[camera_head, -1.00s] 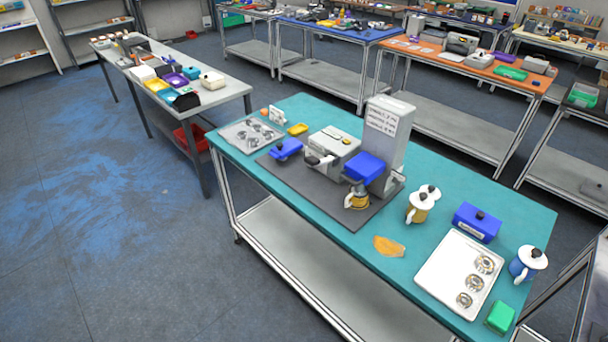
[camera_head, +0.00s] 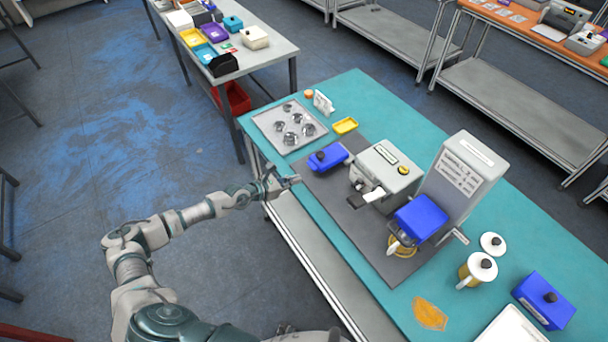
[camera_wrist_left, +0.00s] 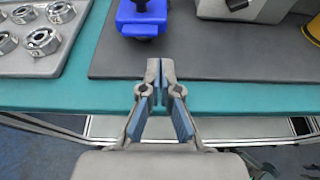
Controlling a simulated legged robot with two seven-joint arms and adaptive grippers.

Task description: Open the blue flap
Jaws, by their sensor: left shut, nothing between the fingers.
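A tall grey machine (camera_head: 465,175) stands on the dark mat with a blue flap-like part (camera_head: 420,218) on its front, above a yellow-based container (camera_head: 403,246). Which blue part is the flap is not certain. A smaller blue box (camera_head: 328,158) with a black knob sits at the mat's left end; it also shows at the top of the left wrist view (camera_wrist_left: 142,20). My left gripper (camera_head: 286,182) is by the table's front edge, short of the small blue box and apart from it. In the left wrist view its fingertips (camera_wrist_left: 161,68) are together and empty.
A grey device (camera_head: 385,172) stands between the small blue box and the tall machine. A tray of metal rings (camera_head: 289,127) and a yellow dish (camera_head: 345,126) lie left and behind.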

